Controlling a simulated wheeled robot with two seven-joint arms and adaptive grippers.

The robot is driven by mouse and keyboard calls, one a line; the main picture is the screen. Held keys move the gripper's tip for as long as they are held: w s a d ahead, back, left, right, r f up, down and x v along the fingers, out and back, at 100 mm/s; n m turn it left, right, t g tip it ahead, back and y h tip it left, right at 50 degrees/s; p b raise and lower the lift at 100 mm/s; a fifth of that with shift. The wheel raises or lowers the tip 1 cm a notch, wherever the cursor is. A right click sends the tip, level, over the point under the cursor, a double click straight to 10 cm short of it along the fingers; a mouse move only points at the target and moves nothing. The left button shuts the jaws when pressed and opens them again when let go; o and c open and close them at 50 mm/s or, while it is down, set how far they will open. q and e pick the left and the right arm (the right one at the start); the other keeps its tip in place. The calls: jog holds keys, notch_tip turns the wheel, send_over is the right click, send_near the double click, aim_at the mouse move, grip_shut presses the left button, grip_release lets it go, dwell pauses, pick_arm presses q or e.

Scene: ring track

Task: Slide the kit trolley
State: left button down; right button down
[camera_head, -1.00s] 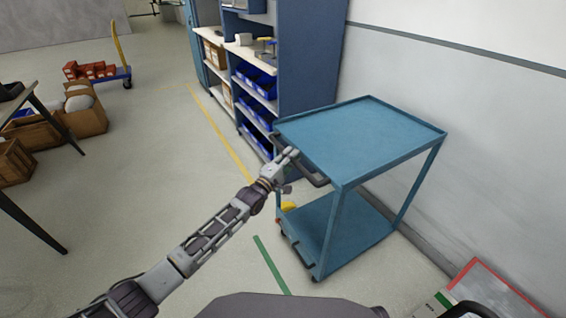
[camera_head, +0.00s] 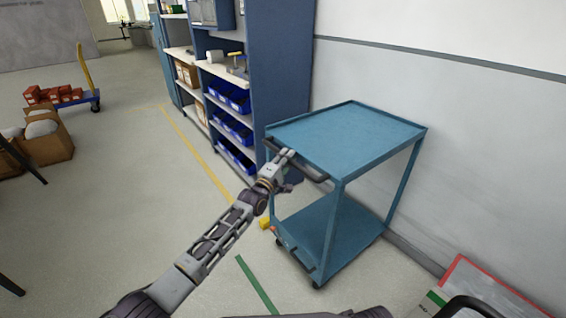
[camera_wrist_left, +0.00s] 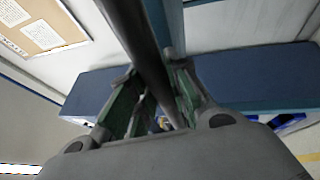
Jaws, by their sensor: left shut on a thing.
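The kit trolley (camera_head: 345,135) is a blue two-tier cart with an empty top tray and an empty lower shelf (camera_head: 325,225). It stands by the white wall at the right. A dark push handle (camera_head: 313,172) runs along its near left end. My left gripper (camera_head: 284,157) is shut on this handle at its far part. In the left wrist view the dark handle bar (camera_wrist_left: 150,55) passes between the fingers of the gripper (camera_wrist_left: 155,105). My right gripper is not in view.
A blue shelf unit (camera_head: 285,75) with blue bins (camera_head: 230,97) stands close behind the trolley. A yellow block (camera_head: 265,223) and a green floor line (camera_head: 257,285) lie near its left. A flat trolley with red boxes (camera_head: 65,95) stands far left. Open floor lies between.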

pick_arm(q)
jog(key=shift+r, duration=0.15)
jog(key=c, duration=1.8)
grip_release()
jog(key=o, duration=0.5)
jog(key=shift+w+d, duration=0.2)
jog(key=shift+s, duration=0.1)
jog(key=shift+v, duration=6)
